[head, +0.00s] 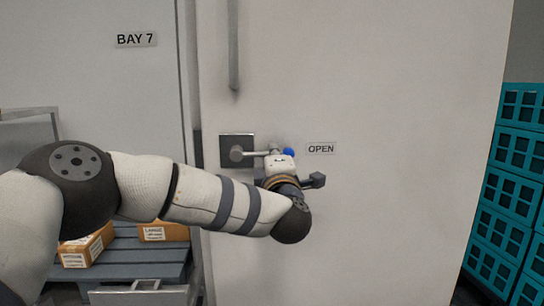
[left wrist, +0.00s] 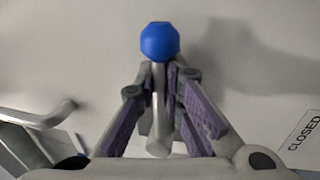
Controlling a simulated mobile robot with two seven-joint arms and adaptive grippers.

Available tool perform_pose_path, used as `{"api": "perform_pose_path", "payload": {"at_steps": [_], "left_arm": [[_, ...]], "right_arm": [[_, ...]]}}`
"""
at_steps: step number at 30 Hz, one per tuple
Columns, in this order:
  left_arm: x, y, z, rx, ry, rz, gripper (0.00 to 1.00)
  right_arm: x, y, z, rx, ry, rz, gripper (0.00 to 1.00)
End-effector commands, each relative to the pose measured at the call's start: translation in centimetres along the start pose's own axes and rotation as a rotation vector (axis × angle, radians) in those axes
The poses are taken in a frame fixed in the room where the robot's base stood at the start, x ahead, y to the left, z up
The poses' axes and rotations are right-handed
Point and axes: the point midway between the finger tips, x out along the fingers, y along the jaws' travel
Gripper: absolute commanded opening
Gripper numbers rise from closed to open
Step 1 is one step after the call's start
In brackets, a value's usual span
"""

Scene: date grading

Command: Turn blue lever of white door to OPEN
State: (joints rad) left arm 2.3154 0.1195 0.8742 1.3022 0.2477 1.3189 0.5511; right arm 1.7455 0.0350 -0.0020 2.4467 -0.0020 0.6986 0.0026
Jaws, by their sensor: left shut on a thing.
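The white door (head: 400,210) fills the middle of the head view. Its metal lever (head: 255,153) comes out of a square plate (head: 226,151) and lies about level, its blue knob (head: 289,152) pointing right at the OPEN label (head: 321,149). My left gripper (head: 275,148) is shut on the lever. In the left wrist view its fingers (left wrist: 160,82) close around the lever shaft just behind the blue knob (left wrist: 160,42). A CLOSED label (left wrist: 305,132) shows at lower right there; in the head view it is not visible. My right gripper is not in view.
A vertical bar handle (head: 233,45) is fixed above the lever. A BAY 7 sign (head: 136,40) is on the left panel. Cardboard boxes (head: 88,246) sit on a blue-grey pallet (head: 150,262) at lower left. Teal crates (head: 512,190) are stacked at right.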

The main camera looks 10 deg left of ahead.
Motion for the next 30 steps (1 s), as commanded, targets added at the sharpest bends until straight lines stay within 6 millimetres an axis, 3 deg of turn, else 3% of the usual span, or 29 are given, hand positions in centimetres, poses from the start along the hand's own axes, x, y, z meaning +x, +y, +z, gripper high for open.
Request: {"api": "perform_pose_path", "payload": {"at_steps": [11, 12, 14, 23, 26, 30], "left_arm": [[-0.2, 0.0, 0.4, -0.008, -0.010, -0.003, 0.00], [-0.2, 0.0, 0.4, -0.008, -0.010, -0.002, 0.18], [-0.2, 0.0, 0.4, -0.008, -0.010, -0.002, 0.29], [-0.2, 0.1, 0.2, -0.005, -0.004, 0.001, 0.29], [-1.3, 0.1, 0.2, -0.005, -0.006, 0.000, 0.29], [-5.0, 0.1, 0.3, -0.004, -0.009, -0.001, 0.29]], "right_arm": [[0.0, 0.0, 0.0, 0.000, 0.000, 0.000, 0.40], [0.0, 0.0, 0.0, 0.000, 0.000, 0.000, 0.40], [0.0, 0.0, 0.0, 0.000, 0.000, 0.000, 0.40], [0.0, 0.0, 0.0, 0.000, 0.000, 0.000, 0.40], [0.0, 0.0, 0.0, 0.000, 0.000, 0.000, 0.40], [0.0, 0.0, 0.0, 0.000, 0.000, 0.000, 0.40]]}}
